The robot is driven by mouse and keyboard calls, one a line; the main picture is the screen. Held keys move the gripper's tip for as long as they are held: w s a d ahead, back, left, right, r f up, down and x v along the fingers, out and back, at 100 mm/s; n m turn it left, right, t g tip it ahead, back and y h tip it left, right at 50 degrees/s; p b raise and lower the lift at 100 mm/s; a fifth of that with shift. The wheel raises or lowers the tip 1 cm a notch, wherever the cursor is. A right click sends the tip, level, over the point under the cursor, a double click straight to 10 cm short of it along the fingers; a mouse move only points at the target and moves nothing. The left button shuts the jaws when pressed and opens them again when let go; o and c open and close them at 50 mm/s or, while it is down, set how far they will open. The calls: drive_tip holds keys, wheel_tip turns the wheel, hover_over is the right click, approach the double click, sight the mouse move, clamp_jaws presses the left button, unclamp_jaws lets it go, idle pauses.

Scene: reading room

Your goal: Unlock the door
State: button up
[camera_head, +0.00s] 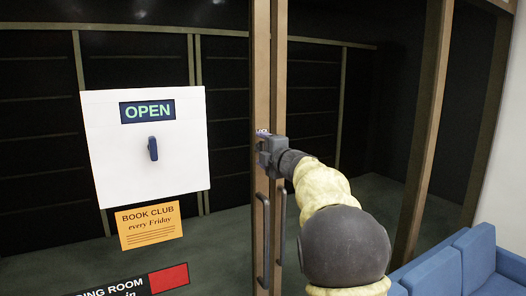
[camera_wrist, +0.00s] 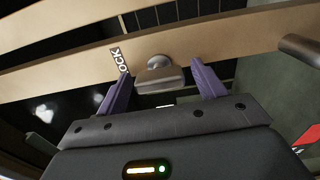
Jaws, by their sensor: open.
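The door has two wooden stiles side by side; the left door stile (camera_head: 260,60) and the right door stile (camera_head: 279,60) show in the head view. In the wrist view a metal thumb-turn (camera_wrist: 156,76) sits on a wooden stile, beside a small label (camera_wrist: 120,60) whose visible letters read "OCK". My gripper (camera_wrist: 160,70) is open, with one purple finger on each side of the thumb-turn. I cannot tell whether the fingers touch it. In the head view my gripper (camera_head: 264,143) is at the stiles, above the door handles, and hides the thumb-turn.
Two dark pull handles, left (camera_head: 264,240) and right (camera_head: 283,235), hang below my gripper. A white panel (camera_head: 185,165) reading "OPEN" has a blue knob (camera_head: 152,148). A yellow book club notice (camera_head: 149,225) is below it. A blue sofa (camera_head: 455,265) stands at lower right.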

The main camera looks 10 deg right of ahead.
drive_tip(key=shift+s, duration=0.15)
drive_tip(key=b+v, duration=0.4)
drive_tip(key=v, duration=1.3)
drive_tip(key=s+d+f+m+g+h+p, duration=0.1)
drive_tip(key=s+f+m+g+h, duration=0.15)
drive_tip(key=f+m, duration=0.6)
drive_tip(key=s+f+m+g+h+p, duration=0.15)
drive_tip(key=f+m+g+h, duration=0.35)
drive_tip(key=f, duration=0.6)
drive_tip(key=s+a+f+m+g+y, duration=0.1)
drive_tip(key=s+a+f+m+g, duration=0.2)
drive_tip(key=s+f, duration=0.5)
drive_tip(key=s+a+f+m+g+y+p, duration=0.1)
drive_tip(key=s+f+m+g, duration=0.3)
drive_tip(key=s+f, duration=0.5)
drive_tip(key=s+a+m, duration=0.1)
drive_tip(key=s, duration=0.2)
drive_tip(key=shift+s+a+f, duration=0.2)
drive_tip(key=shift+s+a, duration=0.05)
drive_tip(key=shift+a, duration=0.15)
